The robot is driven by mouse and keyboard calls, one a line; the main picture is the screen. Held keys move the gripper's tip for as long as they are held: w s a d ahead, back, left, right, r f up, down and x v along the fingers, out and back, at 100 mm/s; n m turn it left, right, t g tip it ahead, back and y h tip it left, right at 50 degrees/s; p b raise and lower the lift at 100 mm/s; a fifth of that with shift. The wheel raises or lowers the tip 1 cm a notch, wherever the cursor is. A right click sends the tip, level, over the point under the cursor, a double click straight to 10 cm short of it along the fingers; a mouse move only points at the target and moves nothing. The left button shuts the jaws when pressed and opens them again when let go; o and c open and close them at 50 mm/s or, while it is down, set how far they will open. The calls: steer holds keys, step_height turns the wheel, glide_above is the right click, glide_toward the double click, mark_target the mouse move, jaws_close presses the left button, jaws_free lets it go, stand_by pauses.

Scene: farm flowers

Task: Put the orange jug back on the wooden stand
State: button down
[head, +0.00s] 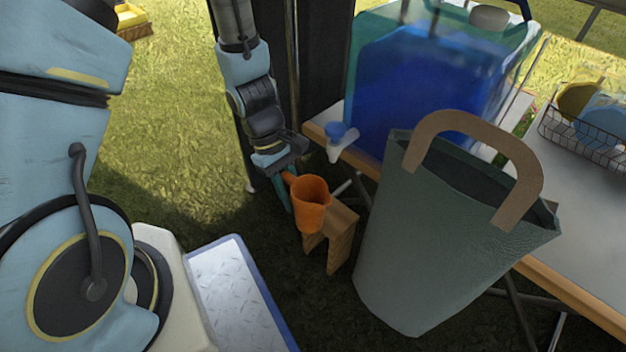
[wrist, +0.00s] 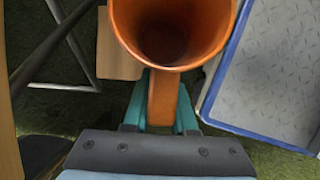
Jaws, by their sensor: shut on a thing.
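The orange jug (head: 311,204) is upright with its open top showing, and its handle points toward my gripper. My gripper (head: 287,189) is shut on the jug's handle. In the wrist view the jug (wrist: 172,59) fills the top middle, and the teal fingers of my gripper (wrist: 161,118) close on both sides of the handle. The wooden stand (head: 341,240) is a small stool on the grass, just right of and behind the jug. Part of the stand (wrist: 118,52) shows left of the jug in the wrist view. I cannot tell whether the jug touches it.
A tall green bag (head: 440,235) with a tan handle stands close to the right of the stand. A blue water container (head: 430,85) with a tap (head: 338,138) sits on the table (head: 572,262) behind. A metal-topped platform (head: 235,290) lies at the lower left.

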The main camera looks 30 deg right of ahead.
steer(key=d, duration=0.2)
steer(key=w+d, duration=0.1)
steer(key=d, duration=0.1)
steer(key=d+b, duration=0.1)
steer(key=d, duration=0.1)
steer(key=shift+w, duration=0.25)
steer(key=shift+f+b, duration=0.2)
steer(key=shift+b, duration=0.1)
steer(key=shift+r, duration=0.1)
steer(key=shift+f+b, duration=0.3)
steer(key=shift+f, duration=0.15)
steer(key=shift+f, duration=0.15)
steer(key=c, duration=0.7)
jaws_free()
